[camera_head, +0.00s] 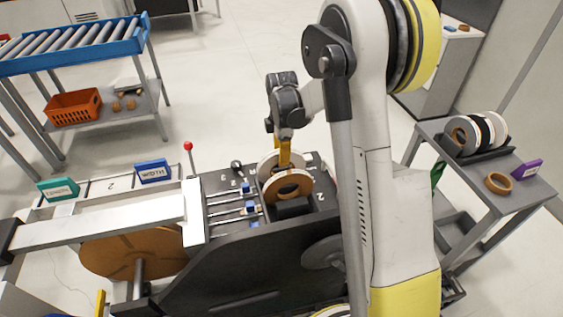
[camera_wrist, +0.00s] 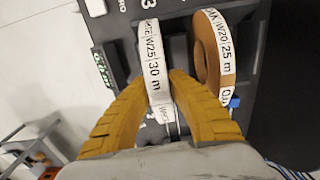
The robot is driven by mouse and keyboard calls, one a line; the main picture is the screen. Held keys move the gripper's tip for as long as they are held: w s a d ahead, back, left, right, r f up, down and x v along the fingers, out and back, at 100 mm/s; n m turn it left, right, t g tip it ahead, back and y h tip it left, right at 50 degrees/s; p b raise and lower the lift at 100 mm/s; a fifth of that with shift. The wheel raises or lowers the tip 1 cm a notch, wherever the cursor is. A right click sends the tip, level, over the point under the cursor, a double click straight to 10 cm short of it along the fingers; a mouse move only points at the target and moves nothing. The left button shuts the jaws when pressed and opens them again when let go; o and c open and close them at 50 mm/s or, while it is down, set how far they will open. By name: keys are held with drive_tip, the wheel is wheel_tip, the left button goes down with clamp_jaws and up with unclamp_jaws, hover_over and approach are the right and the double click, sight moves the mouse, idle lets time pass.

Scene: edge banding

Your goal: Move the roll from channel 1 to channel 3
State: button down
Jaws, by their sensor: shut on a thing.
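A white roll (camera_wrist: 152,62) marked W25 and 30 m stands upright between the yellow fingers of my gripper (camera_wrist: 158,84) in the wrist view. The fingers are shut on its two sides. In the head view my gripper (camera_head: 284,160) reaches down over the machine, and the pale roll (camera_head: 265,165) shows partly behind a brown roll. A printed 3 (camera_wrist: 148,4) is above the held roll. Whether the held roll touches the channel floor is unclear.
The black machine (camera_head: 235,250) has blue-tipped rods beside the rolls. A side table (camera_head: 530,190) at right bears several rolls in a rack and a loose brown roll (camera_head: 498,183). A roller conveyor (camera_head: 75,45) and an orange crate (camera_head: 74,105) stand at left.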

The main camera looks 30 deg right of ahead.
drive_tip(key=shift+f, duration=0.4)
drive_tip(key=shift+f+b, duration=0.3)
drive_tip(key=shift+f, duration=0.1)
drive_tip(key=c, duration=1.4)
unclamp_jaws()
drive_tip(key=shift+r, duration=0.15)
